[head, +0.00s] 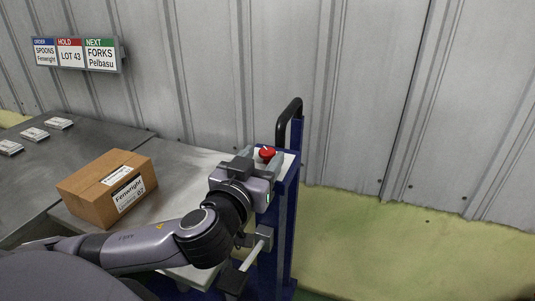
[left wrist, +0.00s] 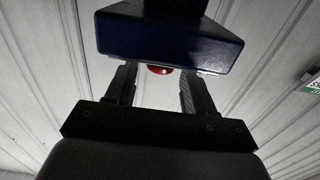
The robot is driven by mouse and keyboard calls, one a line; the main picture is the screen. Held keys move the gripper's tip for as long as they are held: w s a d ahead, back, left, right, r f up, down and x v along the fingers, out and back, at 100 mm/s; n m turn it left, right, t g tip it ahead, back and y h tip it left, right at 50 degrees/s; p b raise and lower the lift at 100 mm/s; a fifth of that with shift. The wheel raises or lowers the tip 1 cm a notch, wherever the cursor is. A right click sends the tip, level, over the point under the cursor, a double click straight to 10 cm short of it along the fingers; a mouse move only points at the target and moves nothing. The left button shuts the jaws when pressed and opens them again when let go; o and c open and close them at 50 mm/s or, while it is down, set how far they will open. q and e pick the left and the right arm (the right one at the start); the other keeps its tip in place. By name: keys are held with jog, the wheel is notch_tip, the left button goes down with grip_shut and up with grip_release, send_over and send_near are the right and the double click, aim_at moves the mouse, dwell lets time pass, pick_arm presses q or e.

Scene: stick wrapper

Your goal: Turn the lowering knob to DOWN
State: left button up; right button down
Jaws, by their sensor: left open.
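The red lowering knob (head: 267,153) sits on a pale panel at the top of a blue post. A small white mark shows on the knob, but I cannot read any DOWN lettering. My left gripper (head: 261,161) is open, with one finger on each side of the knob; whether they touch it I cannot tell. In the left wrist view, the knob (left wrist: 159,70) shows as a small red piece between the two open fingers (left wrist: 157,88), partly hidden behind a dark blue block (left wrist: 168,40). My right gripper is not in view.
The blue post (head: 290,215) has a black curved handle (head: 289,112) close behind the knob. A cardboard box (head: 108,188) stands on the grey table (head: 190,160) at left. Small packets (head: 35,134) lie farther left. Signs (head: 72,53) hang on the corrugated wall. Floor at right is clear.

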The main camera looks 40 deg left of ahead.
aim_at(267, 151)
pick_arm(q)
jog(key=shift+x, duration=1.1)
jog(key=shift+w+a+r, duration=0.1)
jog(key=shift+w, duration=0.45)
jog(key=c, duration=0.9)
jog(key=shift+a, duration=0.1)
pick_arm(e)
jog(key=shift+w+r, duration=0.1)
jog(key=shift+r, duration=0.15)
